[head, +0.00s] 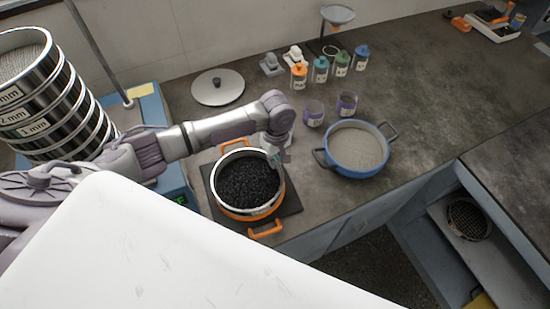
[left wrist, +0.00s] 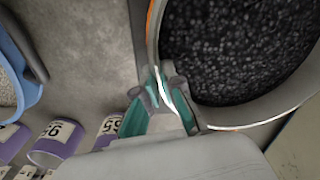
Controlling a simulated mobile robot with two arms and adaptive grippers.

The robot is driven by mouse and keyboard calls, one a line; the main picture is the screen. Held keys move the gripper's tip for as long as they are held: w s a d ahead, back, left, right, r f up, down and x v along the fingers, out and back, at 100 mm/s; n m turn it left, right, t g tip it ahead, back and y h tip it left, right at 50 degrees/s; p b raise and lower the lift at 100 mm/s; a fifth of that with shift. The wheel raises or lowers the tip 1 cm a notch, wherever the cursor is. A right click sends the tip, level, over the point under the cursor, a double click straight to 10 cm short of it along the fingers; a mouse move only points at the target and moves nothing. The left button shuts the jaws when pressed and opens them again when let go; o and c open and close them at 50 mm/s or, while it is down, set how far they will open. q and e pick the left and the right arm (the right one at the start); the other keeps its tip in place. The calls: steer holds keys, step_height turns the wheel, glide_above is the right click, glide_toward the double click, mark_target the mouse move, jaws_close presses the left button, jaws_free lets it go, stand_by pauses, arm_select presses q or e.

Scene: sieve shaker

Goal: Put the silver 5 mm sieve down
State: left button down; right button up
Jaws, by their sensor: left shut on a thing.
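The silver sieve (head: 230,158), full of dark granules, is at the orange pan (head: 250,214) on a dark square mat. It appears level, with its rim above the pan; I cannot tell whether it rests there or hangs just over it. Its size label is not readable. My left gripper (head: 274,158) is shut on the right far side of the sieve's rim. In the left wrist view the fingers (left wrist: 163,100) pinch the rim, and the granules (left wrist: 235,45) fill the sieve. My right gripper is not in view.
A blue pan (head: 362,172) of pale grains stands to the right, close by. Two purple-labelled jars (head: 314,113) and several small bottles stand behind. A round lid (head: 218,88) lies at the back. A sieve stack (head: 55,100) stands left. The counter's right part is mostly clear.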

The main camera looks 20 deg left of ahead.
arm_select(q)
steer(key=c, duration=1.4)
jaws_free()
steer(key=shift+f, duration=0.1)
steer(key=shift+o, duration=0.4)
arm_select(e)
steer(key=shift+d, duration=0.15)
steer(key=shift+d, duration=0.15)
arm_select(q)
step_height(320, 180, up, 12)
steer(key=shift+b, duration=0.45)
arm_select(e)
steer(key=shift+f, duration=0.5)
arm_select(q)
steer(key=shift+w+d, duration=0.1)
